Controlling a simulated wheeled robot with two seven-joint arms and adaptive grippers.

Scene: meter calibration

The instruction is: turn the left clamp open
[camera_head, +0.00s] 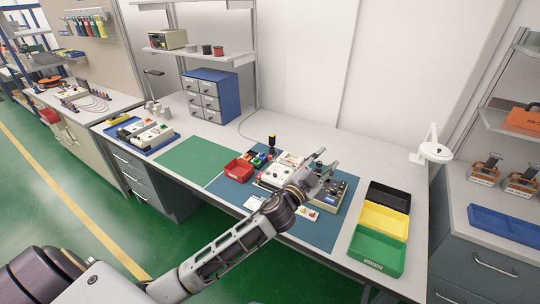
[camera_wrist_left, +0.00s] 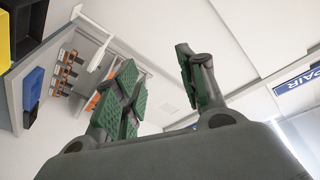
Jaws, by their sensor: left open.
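My left gripper (camera_head: 324,163) is raised above the right part of the blue work mat (camera_head: 313,232), its fingers apart with nothing between them. In the left wrist view its two green-padded fingers (camera_wrist_left: 157,68) are spread, facing the wall and ceiling. A grey instrument (camera_head: 331,194) sits on the mat just under and right of the gripper, partly hidden by it. A pale box with dark knobs (camera_head: 272,177) stands left of the gripper, partly covered by my wrist. I cannot make out the left clamp in either view. My right gripper is not in view.
A red bin (camera_head: 238,170) stands at the mat's left edge. Black, yellow and green trays (camera_head: 376,250) line the bench to the right. A blue drawer cabinet (camera_head: 211,94) stands at the back. The green mat (camera_head: 195,160) is clear.

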